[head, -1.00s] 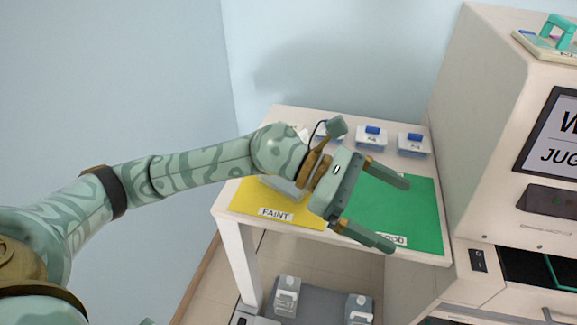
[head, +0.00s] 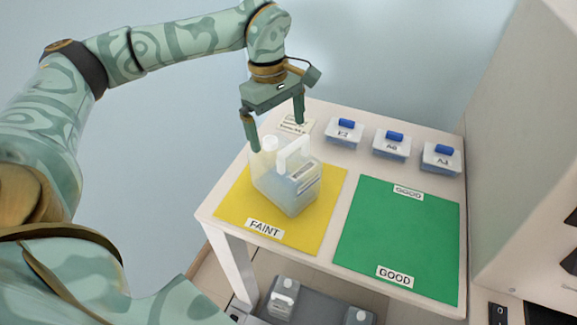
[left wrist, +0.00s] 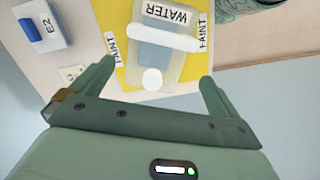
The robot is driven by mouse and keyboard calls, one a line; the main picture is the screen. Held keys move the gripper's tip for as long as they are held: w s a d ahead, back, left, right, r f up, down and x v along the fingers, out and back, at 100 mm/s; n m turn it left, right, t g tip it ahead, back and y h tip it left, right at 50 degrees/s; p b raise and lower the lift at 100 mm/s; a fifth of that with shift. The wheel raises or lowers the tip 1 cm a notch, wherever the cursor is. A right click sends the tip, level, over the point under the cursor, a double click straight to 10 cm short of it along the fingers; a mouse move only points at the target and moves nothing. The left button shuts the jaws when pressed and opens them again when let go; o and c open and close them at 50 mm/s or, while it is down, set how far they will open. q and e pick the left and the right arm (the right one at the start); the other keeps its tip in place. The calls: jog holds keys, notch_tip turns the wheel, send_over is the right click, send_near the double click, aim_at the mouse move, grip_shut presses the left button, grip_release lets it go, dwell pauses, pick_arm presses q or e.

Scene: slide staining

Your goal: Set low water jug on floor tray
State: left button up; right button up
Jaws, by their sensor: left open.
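A translucent water jug (head: 287,184) with a white handle and cap stands upright on the yellow FAINT mat (head: 333,190). It is partly filled with bluish liquid. My left gripper (head: 275,136) is open and empty, just behind and above the jug's cap end. In the left wrist view, the jug (left wrist: 163,62) with its WATER label lies ahead, between and beyond the open fingers (left wrist: 157,78). On the floor under the table is a grey tray (head: 318,306) holding white-capped jugs (head: 283,297), partly cut off by the frame. My right gripper is not in view.
A green GOOD mat (head: 400,235) lies bare on the right of the table. Several blue-lidded boxes (head: 392,145) line the back edge, with a small paper card (head: 295,124) beside them. A large pale machine (head: 520,150) stands close on the right.

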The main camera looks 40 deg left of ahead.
aim_at(281, 144)
pick_arm(q)
jog(key=f, duration=0.2)
jog(key=f+b, duration=0.1)
jog(key=f, duration=0.1)
jog(key=shift+w+d, duration=0.1)
jog(key=shift+d, duration=0.15)
jog(key=shift+d+f, duration=0.15)
jog(key=shift+f, duration=0.3)
jog(key=f, duration=0.1)
jog(key=f+b, duration=0.1)
jog(key=f, duration=0.1)
jog(key=f+b, duration=0.1)
jog(key=f, duration=0.1)
jog(key=shift+d, duration=0.35)
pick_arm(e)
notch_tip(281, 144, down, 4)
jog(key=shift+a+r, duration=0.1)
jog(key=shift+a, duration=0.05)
pick_arm(q)
jog(key=c, duration=1)
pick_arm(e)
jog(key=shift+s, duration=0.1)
